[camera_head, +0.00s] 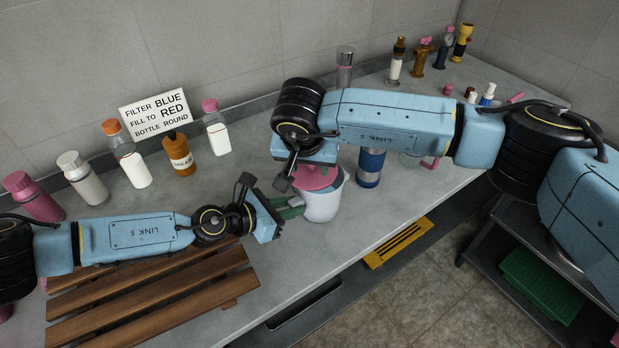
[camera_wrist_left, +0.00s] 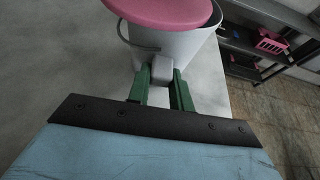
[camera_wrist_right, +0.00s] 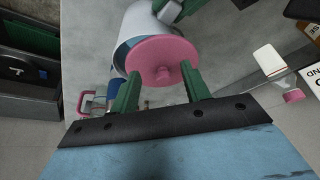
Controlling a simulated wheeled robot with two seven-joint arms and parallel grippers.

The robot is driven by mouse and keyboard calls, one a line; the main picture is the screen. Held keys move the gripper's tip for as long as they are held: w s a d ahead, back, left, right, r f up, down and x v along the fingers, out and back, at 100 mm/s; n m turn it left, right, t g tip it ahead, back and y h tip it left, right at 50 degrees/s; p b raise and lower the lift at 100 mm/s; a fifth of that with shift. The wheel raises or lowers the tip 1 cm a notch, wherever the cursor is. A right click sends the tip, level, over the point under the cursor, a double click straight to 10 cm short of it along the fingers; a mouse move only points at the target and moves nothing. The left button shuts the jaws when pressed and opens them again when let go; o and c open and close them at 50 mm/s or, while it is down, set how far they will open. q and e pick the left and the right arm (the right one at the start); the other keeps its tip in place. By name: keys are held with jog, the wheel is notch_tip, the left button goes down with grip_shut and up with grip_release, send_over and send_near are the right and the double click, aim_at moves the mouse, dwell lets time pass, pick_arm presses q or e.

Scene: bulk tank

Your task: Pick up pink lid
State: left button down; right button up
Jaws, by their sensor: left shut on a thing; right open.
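The pink lid (camera_head: 313,178) lies on the white bucket (camera_head: 322,205), tilted or off-centre, with a round knob on top. In the right wrist view the lid (camera_wrist_right: 163,62) and its knob lie between or just beyond the green fingers. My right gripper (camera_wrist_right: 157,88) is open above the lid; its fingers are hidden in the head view. My left gripper (camera_head: 292,207) is shut on the bucket's side, on a grey tab (camera_wrist_left: 162,70) seen in the left wrist view. The lid's edge also shows there (camera_wrist_left: 165,10).
A blue and silver flask (camera_head: 370,168) stands close right of the bucket. A wooden slatted rack (camera_head: 150,285) lies at front left. The counter edge is near the bucket's right side.

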jog(key=d+v, duration=0.1)
jog(key=v, duration=0.9)
jog(key=w+f+n, duration=0.1)
jog(key=w+f, duration=0.1)
jog(key=f, duration=0.1)
jog(key=w+f+n+y, duration=0.1)
jog(key=w+f, duration=0.1)
jog(key=f, duration=0.2)
jog(key=w+f+n, duration=0.2)
jog(key=w+f, duration=0.1)
jog(key=shift+w+d+f+y, duration=0.1)
jog(key=shift+d+f+y, duration=0.05)
jog(key=shift+f+y, duration=0.2)
grip_shut()
jog(key=shift+r, duration=0.1)
notch_tip(320, 180, up, 10)
dwell(1.1)
